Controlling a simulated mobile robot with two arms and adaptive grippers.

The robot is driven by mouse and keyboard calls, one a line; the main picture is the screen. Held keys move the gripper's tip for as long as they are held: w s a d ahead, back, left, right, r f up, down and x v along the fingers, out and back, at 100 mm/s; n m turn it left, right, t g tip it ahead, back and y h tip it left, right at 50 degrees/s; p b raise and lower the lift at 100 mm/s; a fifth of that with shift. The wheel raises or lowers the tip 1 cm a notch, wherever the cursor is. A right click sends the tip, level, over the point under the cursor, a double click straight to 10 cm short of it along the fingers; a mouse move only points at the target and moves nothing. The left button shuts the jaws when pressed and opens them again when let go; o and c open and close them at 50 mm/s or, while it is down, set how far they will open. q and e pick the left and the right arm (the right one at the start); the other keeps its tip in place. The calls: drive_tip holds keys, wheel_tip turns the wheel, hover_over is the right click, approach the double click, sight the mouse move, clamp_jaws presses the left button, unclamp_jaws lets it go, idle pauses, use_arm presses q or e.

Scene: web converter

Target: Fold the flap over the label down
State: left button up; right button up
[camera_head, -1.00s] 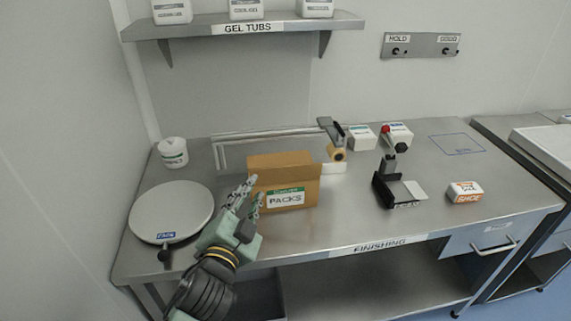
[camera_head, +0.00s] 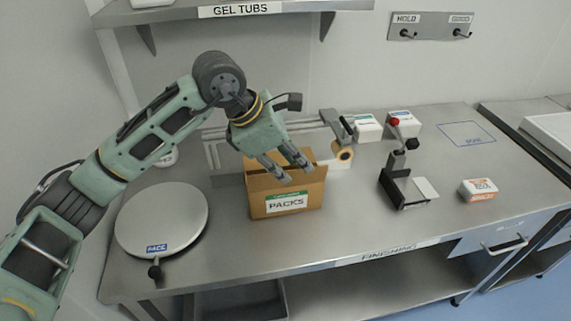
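An open cardboard box (camera_head: 258,206) stands on the steel table with its front facing me. A white and green label (camera_head: 287,203) reading PACKS is on its front wall. Cardboard stands up at the back of the box, partly hidden by my gripper. I cannot clearly tell the individual flaps apart. My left gripper (camera_head: 299,174) reaches in from the left and points down over the top of the box. Its two fingers are apart with nothing visible between them. I cannot tell whether the fingertips touch the cardboard. My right gripper is out of view.
A round white plate (camera_head: 162,222) with a handle lies left of the box. A tape dispenser (camera_head: 341,146) stands behind it to the right. A black stand (camera_head: 393,188) and a small orange-and-white carton (camera_head: 478,189) are farther right. The table in front of the box is clear.

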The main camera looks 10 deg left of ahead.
use_arm(q)
drive_tip(key=shift+y, duration=0.8)
drive_tip(key=w+f+p, duration=0.1)
drive_tip(key=f, duration=0.1)
drive_tip(key=w+f, duration=0.1)
drive_tip(key=w+a+f+p, duration=0.1)
drive_tip(key=f, duration=0.1)
drive_tip(key=shift+f+p, duration=0.35)
drive_tip(key=shift+w+d+f, duration=0.1)
drive_tip(key=shift+w+f, duration=0.05)
drive_tip(key=shift+f, duration=0.2)
drive_tip(key=shift+c, duration=0.5)
clamp_jaws()
